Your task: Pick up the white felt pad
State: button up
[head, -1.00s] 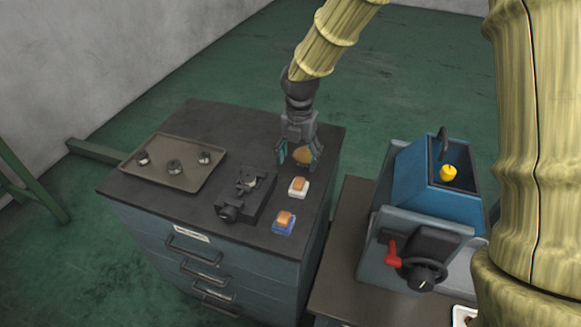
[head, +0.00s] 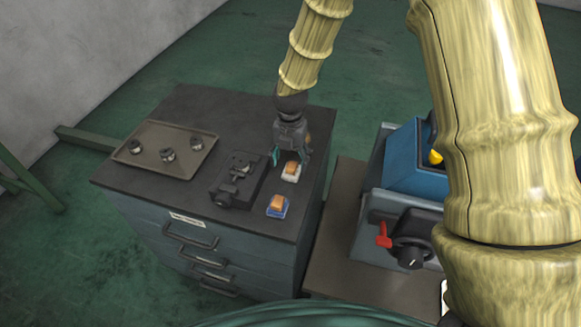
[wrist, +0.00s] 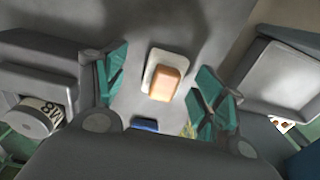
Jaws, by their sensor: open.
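The white felt pad (head: 290,178) lies on the dark cabinet top with an orange-brown block on it. In the wrist view the pad (wrist: 153,64) and its block lie between my gripper's teal fingers, below them. My gripper (head: 290,155) points down just behind and over the pad in the head view. It is open and empty, with one finger on each side of the pad in the wrist view. The near fingers hide little of the pad. I cannot tell the exact height of the fingertips above it.
A blue pad (head: 277,212) with a similar block sits in front. A dark vise-like fixture (head: 236,181) stands left of the pads, and a tray (head: 148,165) with 3 metal parts further left. A tan object (head: 308,140) is partly hidden behind my gripper. A blue machine (head: 402,165) stands right.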

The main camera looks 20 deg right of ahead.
jog(key=shift+s+f+p, duration=0.3)
jog(key=shift+s+f, duration=0.2)
jog(key=shift+s, duration=0.2)
jog(key=shift+s+f, duration=0.1)
jog(key=shift+s, duration=0.2)
jog(key=shift+f, duration=0.2)
jog(key=shift+w+f, duration=0.5)
jog(key=shift+f, duration=0.05)
jog(key=shift+s+r, duration=0.15)
jog(key=shift+c, duration=0.4)
jog(key=shift+s+r, duration=0.1)
jog(key=shift+s, duration=0.05)
jog(key=c, duration=0.9)
